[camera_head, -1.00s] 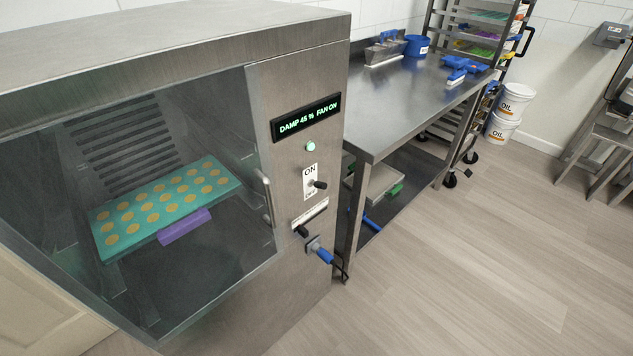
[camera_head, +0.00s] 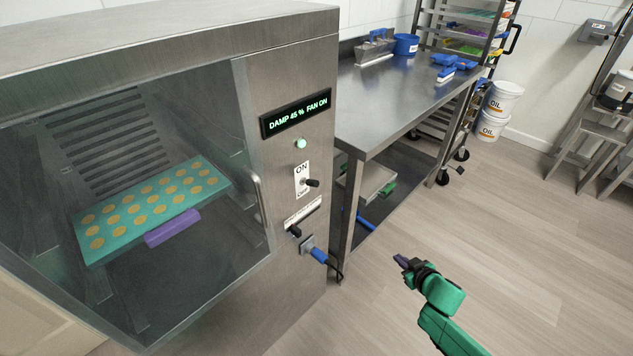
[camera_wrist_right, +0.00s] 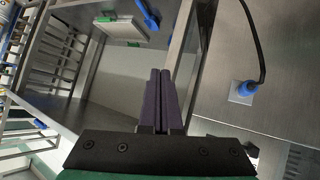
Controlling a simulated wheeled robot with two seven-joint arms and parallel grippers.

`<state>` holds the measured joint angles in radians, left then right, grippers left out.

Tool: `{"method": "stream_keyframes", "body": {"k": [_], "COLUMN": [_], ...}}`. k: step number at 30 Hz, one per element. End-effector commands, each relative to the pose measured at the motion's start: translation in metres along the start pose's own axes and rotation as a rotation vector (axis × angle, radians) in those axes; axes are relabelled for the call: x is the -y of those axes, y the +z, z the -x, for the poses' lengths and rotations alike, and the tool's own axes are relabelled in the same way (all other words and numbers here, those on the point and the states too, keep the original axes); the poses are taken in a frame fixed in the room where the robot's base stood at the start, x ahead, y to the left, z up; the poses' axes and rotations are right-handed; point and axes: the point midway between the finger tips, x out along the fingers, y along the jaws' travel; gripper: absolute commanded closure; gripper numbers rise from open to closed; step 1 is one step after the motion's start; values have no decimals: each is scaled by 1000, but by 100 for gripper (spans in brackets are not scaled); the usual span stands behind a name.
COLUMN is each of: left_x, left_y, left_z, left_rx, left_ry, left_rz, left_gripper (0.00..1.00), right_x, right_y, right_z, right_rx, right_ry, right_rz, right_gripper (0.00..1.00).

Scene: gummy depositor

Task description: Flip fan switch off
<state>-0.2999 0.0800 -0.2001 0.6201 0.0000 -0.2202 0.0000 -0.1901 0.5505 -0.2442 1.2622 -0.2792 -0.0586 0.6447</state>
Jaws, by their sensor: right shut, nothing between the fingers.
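The fan switch (camera_head: 312,183) is a black toggle on a white ON/OFF plate (camera_head: 301,170) on the front of the steel cabinet (camera_head: 290,75). Above it a green lamp (camera_head: 300,143) glows, and the display (camera_head: 296,114) reads "DAMP 45 % FAN ON". My right gripper (camera_head: 398,260) is in the head view to the right of and below the switch, well apart from it. In the right wrist view its two dark fingers (camera_wrist_right: 161,100) are together and empty. The switch is not identifiable in the wrist view. My left gripper is not in view.
Below the switch are a black knob (camera_head: 294,231) and a blue plug (camera_head: 319,255) with a black cable. The plug also shows in the wrist view (camera_wrist_right: 246,88). A steel table (camera_head: 400,105) stands right of the cabinet. Open floor (camera_head: 520,220) lies right of it.

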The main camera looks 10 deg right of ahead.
Motion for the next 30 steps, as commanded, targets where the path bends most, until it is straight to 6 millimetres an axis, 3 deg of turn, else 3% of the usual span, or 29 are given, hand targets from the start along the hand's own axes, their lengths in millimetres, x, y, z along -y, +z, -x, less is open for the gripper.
{"method": "stream_keyframes", "body": {"k": [1, 4, 6, 9, 12, 15, 18, 30], "left_x": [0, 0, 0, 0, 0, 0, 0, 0], "left_y": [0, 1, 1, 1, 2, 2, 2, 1], "left_z": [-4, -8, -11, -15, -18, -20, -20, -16], "left_rx": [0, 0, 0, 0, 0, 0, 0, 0], "left_ry": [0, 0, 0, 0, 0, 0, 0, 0], "left_rz": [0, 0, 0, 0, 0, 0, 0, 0], "left_gripper": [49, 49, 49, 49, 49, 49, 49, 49], "right_x": [-4, 1, 16, 49, 85, 110, 120, 122], "right_y": [-43, -131, -189, -257, -299, -318, -324, -329], "right_z": [1, 17, 38, 77, 116, 143, 154, 151], "right_rx": [-85, -249, -357, -484, -564, -601, -612, -614], "right_ry": [-16, -78, -143, -258, -372, -451, -483, -483], "right_rz": [17, 41, 65, 105, 143, 166, 174, 169], "right_gripper": [100, 100, 100, 100, 100, 100, 100, 100]}}
